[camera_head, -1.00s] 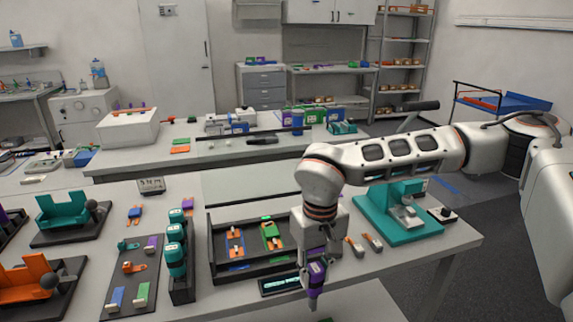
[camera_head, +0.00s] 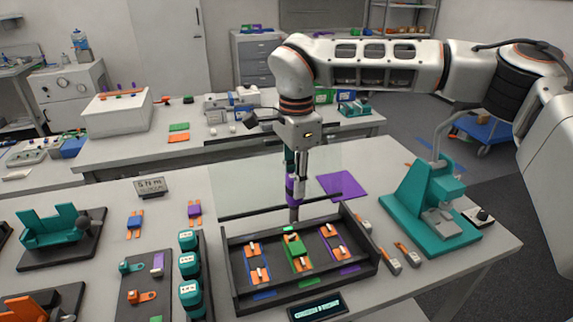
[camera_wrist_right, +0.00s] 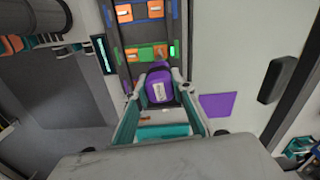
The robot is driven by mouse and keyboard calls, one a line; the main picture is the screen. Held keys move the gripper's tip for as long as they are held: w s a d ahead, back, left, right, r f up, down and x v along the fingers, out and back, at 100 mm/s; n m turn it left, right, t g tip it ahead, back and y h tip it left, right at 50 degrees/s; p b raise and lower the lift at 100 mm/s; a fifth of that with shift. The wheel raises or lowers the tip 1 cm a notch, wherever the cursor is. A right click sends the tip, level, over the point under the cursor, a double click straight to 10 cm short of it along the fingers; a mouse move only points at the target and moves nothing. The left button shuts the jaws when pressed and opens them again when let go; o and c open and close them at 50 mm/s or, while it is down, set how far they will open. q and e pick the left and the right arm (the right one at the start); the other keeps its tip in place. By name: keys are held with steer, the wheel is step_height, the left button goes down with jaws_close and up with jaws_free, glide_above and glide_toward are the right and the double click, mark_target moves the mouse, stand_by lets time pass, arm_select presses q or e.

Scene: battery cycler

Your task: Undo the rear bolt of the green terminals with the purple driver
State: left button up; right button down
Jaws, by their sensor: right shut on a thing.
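My right gripper (camera_head: 293,172) is shut on the purple driver (camera_head: 293,190), which points down, upright, by the rear edge of the black tray (camera_head: 228,270). The green terminals (camera_head: 297,250) lie in the middle of the tray, with orange parts and a small lit green mark at their rear end. The driver tip shows behind that end; I cannot tell whether it touches anything. In the right wrist view the purple driver (camera_wrist_right: 158,88) sits between the fingers (camera_wrist_right: 158,76), and the green terminals (camera_wrist_right: 146,54) lie just beyond it. The left gripper is out of view.
Orange terminals with blue (camera_head: 256,265) and purple (camera_head: 335,242) marks flank the green ones. Two orange-and-grey tools (camera_head: 388,255) lie right of the tray, beside a teal press (camera_head: 425,205). Teal canisters (camera_head: 189,265) stand left. A purple mat (camera_head: 342,186) lies behind.

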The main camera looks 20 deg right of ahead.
steer(key=shift+w+a+r+m, duration=0.15)
steer(key=shift+w+r+m, duration=0.1)
steer(key=shift+w+m, duration=0.05)
steer(key=shift+s+m, duration=0.2)
steer(key=shift+m, duration=0.4)
steer(key=shift+s+m, duration=0.1)
steer(key=shift+m, duration=0.4)
steer(key=shift+f+m, duration=0.15)
steer(key=shift+m, duration=0.45)
steer(key=m, duration=0.3)
steer(key=shift+f+m, duration=0.3)
steer(key=shift+m, duration=0.1)
steer(key=m, duration=0.5)
steer(key=shift+f, duration=0.35)
steer(key=m+b, duration=0.1)
steer(key=b, duration=0.1)
steer(key=f+m+b, duration=0.1)
steer(key=m+b, duration=0.1)
steer(key=shift+f, duration=0.95)
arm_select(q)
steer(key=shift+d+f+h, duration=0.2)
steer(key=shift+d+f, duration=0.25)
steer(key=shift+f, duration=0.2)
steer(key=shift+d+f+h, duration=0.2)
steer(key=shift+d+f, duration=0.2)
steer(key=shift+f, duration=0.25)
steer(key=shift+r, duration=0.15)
